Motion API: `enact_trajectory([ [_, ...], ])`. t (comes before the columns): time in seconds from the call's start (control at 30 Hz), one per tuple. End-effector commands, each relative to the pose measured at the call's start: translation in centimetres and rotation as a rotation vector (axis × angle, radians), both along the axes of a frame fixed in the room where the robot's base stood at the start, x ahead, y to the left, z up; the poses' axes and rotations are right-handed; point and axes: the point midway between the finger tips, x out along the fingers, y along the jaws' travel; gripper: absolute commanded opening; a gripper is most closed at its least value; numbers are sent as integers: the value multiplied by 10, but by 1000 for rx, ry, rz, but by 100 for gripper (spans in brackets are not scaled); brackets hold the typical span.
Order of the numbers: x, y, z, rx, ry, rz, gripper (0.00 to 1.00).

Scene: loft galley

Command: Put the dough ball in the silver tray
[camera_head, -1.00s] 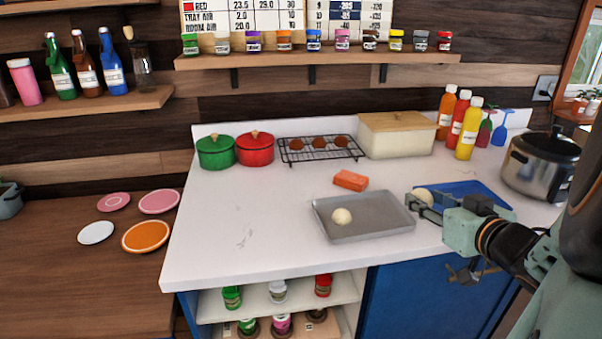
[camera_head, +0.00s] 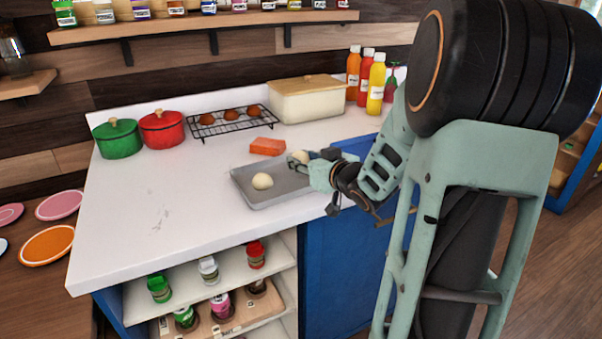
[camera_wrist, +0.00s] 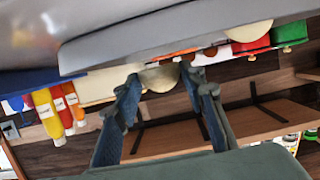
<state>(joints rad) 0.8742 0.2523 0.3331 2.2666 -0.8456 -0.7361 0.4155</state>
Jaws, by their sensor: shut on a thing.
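The silver tray (camera_head: 284,194) lies on the white counter, and one pale dough ball (camera_head: 262,181) rests in its left part. My gripper (camera_head: 306,158) is at the tray's right end, shut on another pale dough ball (camera_head: 299,157). In the wrist view, which is upside down, the held dough ball (camera_wrist: 160,77) sits between my two fingertips (camera_wrist: 165,82). The tray's grey edge (camera_wrist: 150,42) runs close by, and the other dough ball (camera_wrist: 249,31) shows beyond. I cannot tell the exact height of the held ball above the tray.
An orange-red block (camera_head: 267,146) lies just behind the tray. A wire rack (camera_head: 232,121), a cream box (camera_head: 305,103), red (camera_head: 162,128) and green (camera_head: 118,138) pots and several bottles (camera_head: 376,84) stand further back. The counter's left part is clear.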

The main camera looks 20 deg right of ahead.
Motion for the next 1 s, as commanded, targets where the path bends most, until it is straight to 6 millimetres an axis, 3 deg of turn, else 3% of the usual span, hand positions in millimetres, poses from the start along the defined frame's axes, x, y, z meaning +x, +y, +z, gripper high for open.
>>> enact_trajectory([
  [0.03,1,1,-14,4,3,1,14],
  [0.17,0,1,-29,3,1,1,14],
  [0.6,0,0,-35,1,1,1,14],
  [0.63,0,0,-35,1,1,1,39],
  [0.7,0,0,-34,1,1,1,46],
  [0.8,0,0,-34,1,2,1,55],
  [1.0,0,0,-34,1,1,1,55],
])
